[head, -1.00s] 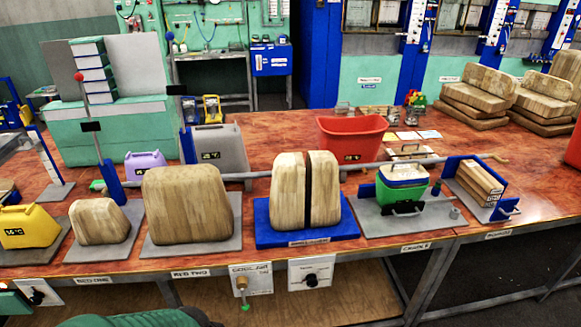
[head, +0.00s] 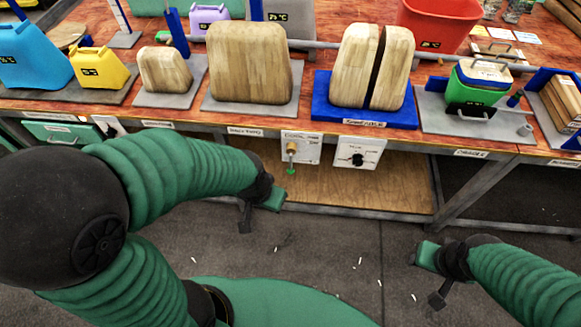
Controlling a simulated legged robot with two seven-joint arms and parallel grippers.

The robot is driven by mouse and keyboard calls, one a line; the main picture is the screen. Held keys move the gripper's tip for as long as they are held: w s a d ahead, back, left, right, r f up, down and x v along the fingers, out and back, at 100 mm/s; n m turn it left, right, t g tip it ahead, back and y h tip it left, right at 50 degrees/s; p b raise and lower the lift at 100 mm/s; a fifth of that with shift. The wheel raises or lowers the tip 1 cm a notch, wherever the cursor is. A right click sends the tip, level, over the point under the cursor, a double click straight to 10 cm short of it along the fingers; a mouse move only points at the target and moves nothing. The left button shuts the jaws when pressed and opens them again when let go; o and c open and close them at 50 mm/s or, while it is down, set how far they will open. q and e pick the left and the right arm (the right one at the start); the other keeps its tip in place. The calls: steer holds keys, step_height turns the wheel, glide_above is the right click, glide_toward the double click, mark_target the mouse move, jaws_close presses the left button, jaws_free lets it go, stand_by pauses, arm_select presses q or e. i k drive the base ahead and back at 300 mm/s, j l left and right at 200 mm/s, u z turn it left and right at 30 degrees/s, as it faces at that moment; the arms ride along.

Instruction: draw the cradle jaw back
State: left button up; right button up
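The cradle station stands at the right of the bench in the head view, on a grey plate (head: 432,112) above a front label that seems to read CRADLE (head: 473,153). On the plate is a green body (head: 478,90) with a blue and white top (head: 486,71). A black handle (head: 470,112) is at its front. I cannot tell which part is the jaw. My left gripper (head: 260,207) hangs in front of the bench, below the knob panels. My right gripper (head: 432,276) is lower right, below and apart from the cradle. Neither touches anything; finger openings are unclear.
A blue-based split wooden block (head: 352,72) stands left of the cradle. A blue bracket with wooden slats (head: 562,98) is close on its right. A red bin (head: 437,25) and a grey rail lie behind. Knob panels (head: 358,153) hang below the bench edge.

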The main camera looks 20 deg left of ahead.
mark_target(485, 114)
steer(key=i+l+u, duration=0.2)
steer(key=i, duration=0.3)
steer(key=i+l+u, duration=0.2)
steer(key=i+l, duration=0.25)
